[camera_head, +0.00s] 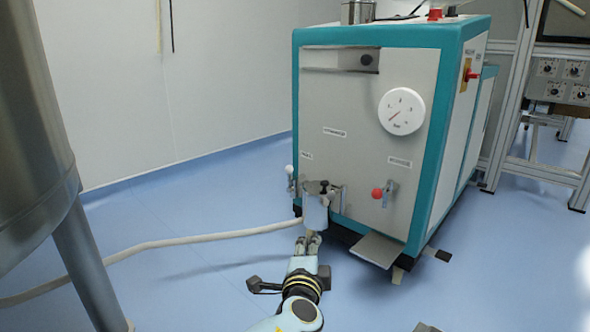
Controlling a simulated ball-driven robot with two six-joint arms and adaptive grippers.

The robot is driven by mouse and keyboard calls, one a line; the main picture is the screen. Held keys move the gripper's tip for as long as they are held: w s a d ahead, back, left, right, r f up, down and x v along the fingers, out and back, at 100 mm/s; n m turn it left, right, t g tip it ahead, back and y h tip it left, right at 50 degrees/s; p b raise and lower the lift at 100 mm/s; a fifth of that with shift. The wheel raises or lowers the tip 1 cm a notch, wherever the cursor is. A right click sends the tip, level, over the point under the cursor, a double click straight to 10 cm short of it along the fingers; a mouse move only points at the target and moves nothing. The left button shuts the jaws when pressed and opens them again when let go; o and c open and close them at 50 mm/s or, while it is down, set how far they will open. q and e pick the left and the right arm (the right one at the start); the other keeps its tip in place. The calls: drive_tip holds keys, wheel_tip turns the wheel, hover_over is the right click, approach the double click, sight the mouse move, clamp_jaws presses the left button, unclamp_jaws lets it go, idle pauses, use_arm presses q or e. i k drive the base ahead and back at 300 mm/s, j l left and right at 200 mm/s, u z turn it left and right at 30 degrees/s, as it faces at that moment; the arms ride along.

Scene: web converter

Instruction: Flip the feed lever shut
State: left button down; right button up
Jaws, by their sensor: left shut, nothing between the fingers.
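Two small levers sit low on the front of the grey and teal machine (350,150). One lever with a white knob (289,170) is at the lower left edge, its knob at the top. The other lever, with a red knob (377,193), is at the right, its knob to the left of its metal body. The labels above them are too small to read, so I cannot tell which is the feed lever. My left gripper (309,238) is shut and empty, just below a grey cylindrical fitting (315,213) between the levers. My right gripper is out of view.
A pale hose (190,241) runs across from the left to the fitting. A round white gauge (401,111) is above the red-knobbed lever. A metal plate (377,250) juts out low at the front. A large steel vessel (35,140) stands at left.

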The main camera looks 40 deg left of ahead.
sight(289, 168)
drive_tip(key=i+j, duration=0.75)
drive_tip(key=j, duration=0.25)
